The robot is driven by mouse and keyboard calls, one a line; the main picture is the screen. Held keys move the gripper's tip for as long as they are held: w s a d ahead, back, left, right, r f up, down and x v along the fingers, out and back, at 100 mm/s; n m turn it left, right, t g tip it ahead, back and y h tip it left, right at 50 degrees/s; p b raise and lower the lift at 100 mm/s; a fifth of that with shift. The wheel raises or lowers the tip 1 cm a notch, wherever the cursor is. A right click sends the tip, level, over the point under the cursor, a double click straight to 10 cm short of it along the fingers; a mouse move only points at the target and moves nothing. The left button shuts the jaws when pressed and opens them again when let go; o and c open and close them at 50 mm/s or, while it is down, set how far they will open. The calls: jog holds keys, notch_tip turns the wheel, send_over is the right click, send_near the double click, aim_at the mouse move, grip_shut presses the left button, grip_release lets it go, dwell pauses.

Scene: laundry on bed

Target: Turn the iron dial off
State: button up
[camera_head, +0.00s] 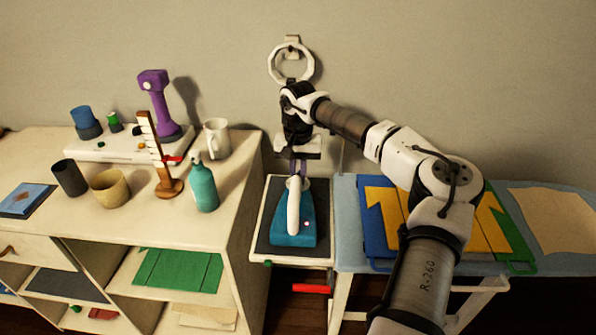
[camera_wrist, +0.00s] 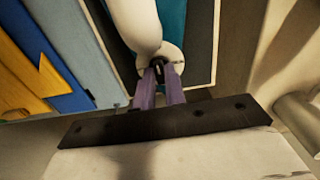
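The iron (camera_head: 307,222) has a blue-teal body and a white handle, and it stands on a dark pad on the narrow stand. My gripper (camera_head: 298,172) points down at the rear end of its handle. In the wrist view, the gripper's two purple fingertips (camera_wrist: 161,73) are at a round white part at the end of the white handle (camera_wrist: 135,25). A small dark piece, perhaps the dial (camera_wrist: 159,66), shows between the fingertips. A narrow gap separates the fingers. I cannot tell whether they grip the piece. The iron's teal body (camera_wrist: 173,20) shows beyond the handle.
The stand (camera_head: 262,252) is between a cream shelf unit (camera_head: 238,190) at left and an ironing board (camera_head: 347,215) with folded blue and yellow cloth at right. A teal bottle (camera_head: 203,187) and a white mug (camera_head: 217,138) stand on the unit. A white ring (camera_head: 275,62) hangs on the wall.

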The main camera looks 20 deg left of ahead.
jog(key=o, duration=0.4)
notch_tip(320, 180, up, 14)
jog(key=b, duration=0.2)
jog(key=shift+f, duration=0.1)
dwell(0.4)
